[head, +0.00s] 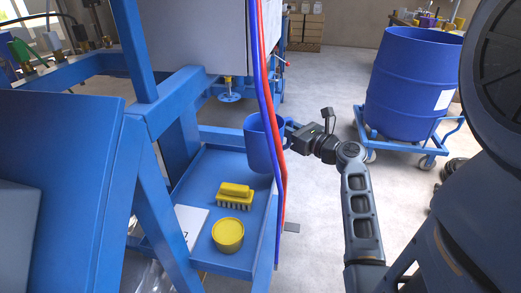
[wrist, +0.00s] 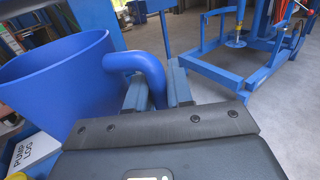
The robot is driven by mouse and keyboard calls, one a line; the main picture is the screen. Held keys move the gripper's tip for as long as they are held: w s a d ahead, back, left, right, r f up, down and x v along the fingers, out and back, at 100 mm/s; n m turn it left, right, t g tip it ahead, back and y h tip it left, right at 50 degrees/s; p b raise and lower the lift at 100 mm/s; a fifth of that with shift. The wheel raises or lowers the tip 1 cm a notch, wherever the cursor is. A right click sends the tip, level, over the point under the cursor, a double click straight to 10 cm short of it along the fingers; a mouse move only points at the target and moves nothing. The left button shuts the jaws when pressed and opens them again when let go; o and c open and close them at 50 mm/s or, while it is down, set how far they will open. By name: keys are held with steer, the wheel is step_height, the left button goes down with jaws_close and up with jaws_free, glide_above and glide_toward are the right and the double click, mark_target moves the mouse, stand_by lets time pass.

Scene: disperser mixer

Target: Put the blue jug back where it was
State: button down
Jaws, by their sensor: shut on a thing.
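The blue jug (head: 260,146) is at the far right end of the blue tray shelf (head: 193,196), partly behind the red and blue hoses. I cannot tell whether its base touches the shelf. My gripper (head: 294,132) is at the jug's right side. In the wrist view the jug (wrist: 55,88) fills the left, upright or nearly so, and my gripper (wrist: 155,90) is shut on its curved handle (wrist: 150,68).
On the shelf are a yellow brush (head: 235,196), a yellow round container (head: 228,234) and a white paper log (head: 190,222). Red and blue hoses (head: 268,90) hang close by. A blue drum (head: 410,85) on a wheeled dolly stands right. Grey floor between is open.

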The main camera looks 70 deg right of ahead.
steer(key=shift+w+d+f+b, duration=0.2)
steer(key=shift+w+f+b, duration=0.25)
steer(key=shift+w+f, duration=0.8)
steer(key=shift+w+d+f+b, duration=0.15)
steer(key=shift+w+f+b, duration=0.25)
steer(key=shift+w+f, duration=0.9)
steer(key=shift+w+d+f+b, duration=0.2)
steer(key=shift+w+f+b, duration=0.25)
steer(key=shift+w+f, duration=0.8)
steer(key=shift+s+f, duration=0.3)
steer(key=shift+f, duration=0.1)
steer(key=c, duration=1)
jaws_free()
steer(key=shift+s+a+r, duration=0.1)
steer(key=shift+s, duration=0.05)
steer(key=v, duration=1.1)
steer(key=shift+s+a+p, duration=0.15)
steer(key=shift+s+p, duration=0.15)
steer(key=shift+p, duration=0.05)
steer(key=shift+r, duration=0.1)
